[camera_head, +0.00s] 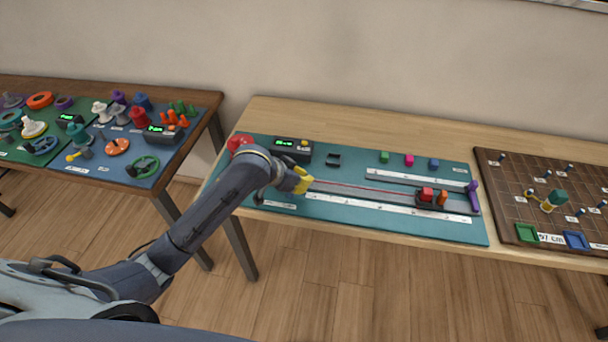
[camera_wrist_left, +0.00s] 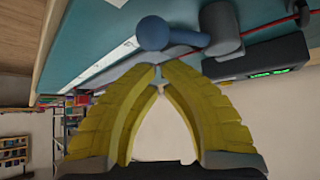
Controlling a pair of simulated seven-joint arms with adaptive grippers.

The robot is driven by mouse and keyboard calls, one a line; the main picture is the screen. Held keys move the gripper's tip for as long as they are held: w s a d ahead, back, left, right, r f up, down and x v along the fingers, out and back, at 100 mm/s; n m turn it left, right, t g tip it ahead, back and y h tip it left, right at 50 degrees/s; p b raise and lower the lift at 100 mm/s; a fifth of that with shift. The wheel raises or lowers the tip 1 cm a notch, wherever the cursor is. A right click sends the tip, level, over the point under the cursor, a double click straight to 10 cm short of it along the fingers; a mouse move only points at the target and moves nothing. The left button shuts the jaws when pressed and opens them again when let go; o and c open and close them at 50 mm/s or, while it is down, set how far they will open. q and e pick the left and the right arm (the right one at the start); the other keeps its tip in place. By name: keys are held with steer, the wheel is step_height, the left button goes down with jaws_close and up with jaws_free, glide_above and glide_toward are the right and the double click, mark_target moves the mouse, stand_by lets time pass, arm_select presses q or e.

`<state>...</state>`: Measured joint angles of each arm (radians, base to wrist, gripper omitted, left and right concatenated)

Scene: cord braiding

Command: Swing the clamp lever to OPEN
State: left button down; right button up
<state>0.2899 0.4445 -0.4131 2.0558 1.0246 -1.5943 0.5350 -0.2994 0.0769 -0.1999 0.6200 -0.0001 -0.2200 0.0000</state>
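In the left wrist view a blue ball-ended lever (camera_wrist_left: 156,33) reaches sideways from a grey cylindrical post (camera_wrist_left: 220,28). It looks like the clamp lever; its OPEN marking cannot be read. My left gripper (camera_wrist_left: 161,72) has its yellow fingertips drawn together just beside the ball, with nothing visible held. Whether the tips touch the ball cannot be told. In the head view the left gripper (camera_head: 302,180) is over the left part of the teal mat (camera_head: 340,217), and my arm hides much of the lever area. My right gripper is not in view.
A black box with a green display (camera_head: 293,148) stands behind the gripper. A red cord (camera_head: 365,189) runs right to a dark carriage (camera_head: 430,200) with a red block. A red round part (camera_head: 240,142) is at the mat's left. Small coloured blocks line the back.

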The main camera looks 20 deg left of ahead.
arm_select(q)
steer(key=shift+s+a+f, duration=0.15)
steer(key=shift+s+a, duration=0.4)
steer(key=shift+s, duration=0.35)
